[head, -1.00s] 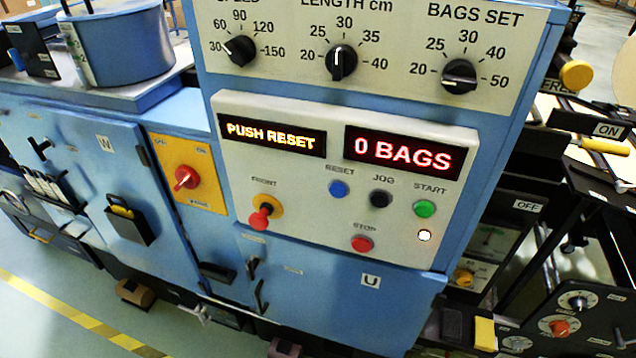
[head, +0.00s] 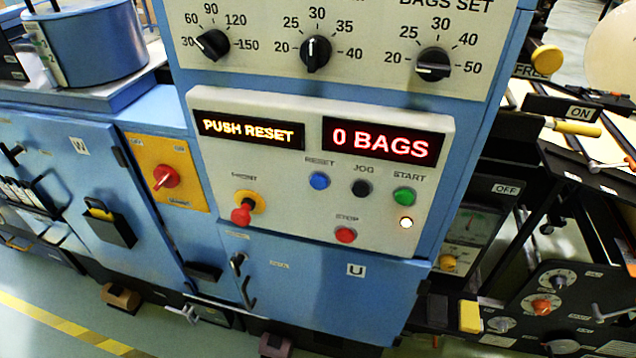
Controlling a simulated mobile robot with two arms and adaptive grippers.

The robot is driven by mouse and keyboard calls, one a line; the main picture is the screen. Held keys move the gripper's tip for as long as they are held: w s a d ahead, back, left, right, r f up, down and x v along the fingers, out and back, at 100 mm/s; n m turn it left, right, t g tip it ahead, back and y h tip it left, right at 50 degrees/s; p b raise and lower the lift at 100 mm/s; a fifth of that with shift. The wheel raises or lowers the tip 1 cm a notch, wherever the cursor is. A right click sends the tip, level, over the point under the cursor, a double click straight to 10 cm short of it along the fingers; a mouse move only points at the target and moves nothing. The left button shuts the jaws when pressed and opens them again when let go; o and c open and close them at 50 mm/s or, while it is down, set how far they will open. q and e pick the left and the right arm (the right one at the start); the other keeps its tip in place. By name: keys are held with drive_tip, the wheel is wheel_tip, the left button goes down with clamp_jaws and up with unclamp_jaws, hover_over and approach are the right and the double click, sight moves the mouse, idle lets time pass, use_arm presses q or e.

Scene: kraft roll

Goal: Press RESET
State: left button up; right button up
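The blue RESET button (head: 319,181) sits on the light grey control panel (head: 290,228), under its RESET label. The left display (head: 248,130) on the panel reads PUSH RESET in yellow. The right display (head: 382,140) reads 0 BAGS in red. Neither of my grippers is in view, and nothing covers the button.
Close to RESET are the black JOG button (head: 361,188), green START button (head: 404,196) and red STOP button (head: 345,235). A red mushroom button (head: 242,214) on a yellow collar sticks out at left. Dials (head: 315,54) stand above; a lever with a yellow handle (head: 574,127) is at right.

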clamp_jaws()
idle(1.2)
